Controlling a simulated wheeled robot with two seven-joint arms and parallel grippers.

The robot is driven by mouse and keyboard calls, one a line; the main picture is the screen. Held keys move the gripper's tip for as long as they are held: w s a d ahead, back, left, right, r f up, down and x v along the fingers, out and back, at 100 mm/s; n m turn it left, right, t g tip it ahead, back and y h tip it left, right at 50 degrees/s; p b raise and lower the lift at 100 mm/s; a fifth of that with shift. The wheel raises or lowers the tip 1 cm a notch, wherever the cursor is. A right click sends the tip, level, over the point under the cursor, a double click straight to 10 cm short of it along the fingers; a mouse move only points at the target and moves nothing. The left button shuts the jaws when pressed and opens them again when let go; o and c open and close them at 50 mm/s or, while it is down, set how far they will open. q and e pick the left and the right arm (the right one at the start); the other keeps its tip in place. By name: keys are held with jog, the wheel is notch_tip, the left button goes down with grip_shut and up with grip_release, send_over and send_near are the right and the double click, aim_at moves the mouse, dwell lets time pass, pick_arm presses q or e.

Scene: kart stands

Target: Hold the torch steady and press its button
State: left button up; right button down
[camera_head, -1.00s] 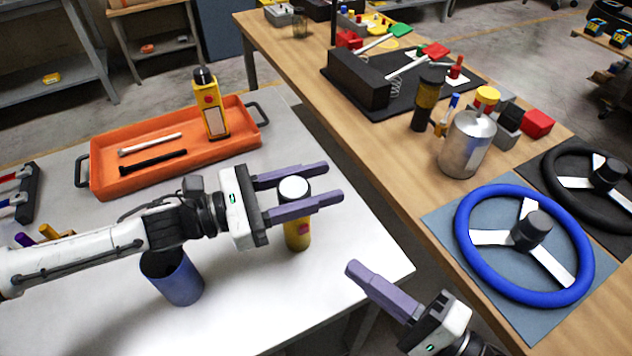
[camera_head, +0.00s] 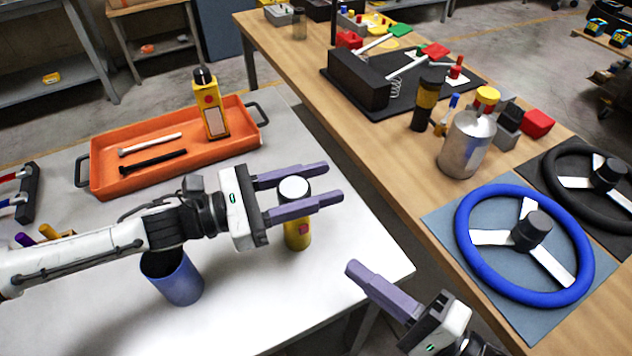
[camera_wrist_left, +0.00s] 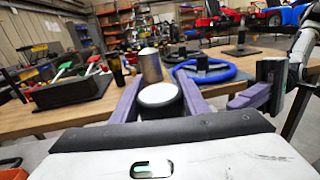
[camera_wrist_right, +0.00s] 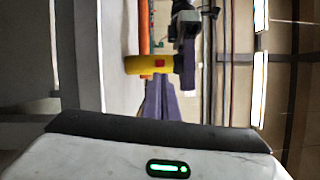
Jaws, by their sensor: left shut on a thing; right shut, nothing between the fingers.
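The torch (camera_head: 297,236) has a yellow body, a dark head with a white lens and a red button (camera_head: 303,229) on its side. It is upright near the white table's right edge; I cannot tell whether its base touches the table. My left gripper (camera_head: 332,182) is shut on its head, one finger on each side. The left wrist view shows the lens (camera_wrist_left: 158,94) between the fingers. My right gripper (camera_head: 352,268) is shut and empty, lower right of the torch. In the right wrist view its fingertips (camera_wrist_right: 160,80) point at the yellow body near the red button (camera_wrist_right: 159,63); contact is unclear.
A blue cup (camera_head: 178,281) stands below my left arm. An orange tray (camera_head: 105,183) holds a yellow device (camera_head: 211,108) and two rods. Across a gap, the wooden bench (camera_head: 400,185) carries a metal canister (camera_head: 466,148) and a blue steering wheel (camera_head: 463,240).

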aim_at(304, 229)
jog(key=shift+w+a+f+g+h, duration=0.15)
jog(key=shift+w+g+h, duration=0.35)
jog(key=shift+w, duration=0.3)
jog(key=shift+w+a+g, duration=0.1)
jog(key=shift+w+g, duration=0.1)
jog(key=shift+g, duration=0.2)
jog(key=shift+a+g+h, duration=0.2)
jog(key=shift+g+h, duration=0.1)
jog(key=shift+g, duration=0.2)
jog(key=shift+s+a+r+g, duration=0.2)
jog(key=shift+s+r+g, duration=0.1)
jog(key=shift+g, duration=0.3)
jog(key=s+a+r+n+g, duration=0.1)
jog(key=s+n+g, duration=0.1)
jog(key=s+g, duration=0.2)
jog(key=shift+w+a+r, duration=0.1)
jog(key=shift+w+a, duration=0.5)
jog(key=shift+w, duration=0.75)
jog(key=shift+w+a+f, duration=0.1)
jog(key=shift+w+a, duration=0.5)
jog(key=shift+w, duration=0.75)
jog(key=shift+w+a+r, duration=0.1)
jog(key=shift+w+a, duration=0.5)
jog(key=shift+w, duration=0.75)
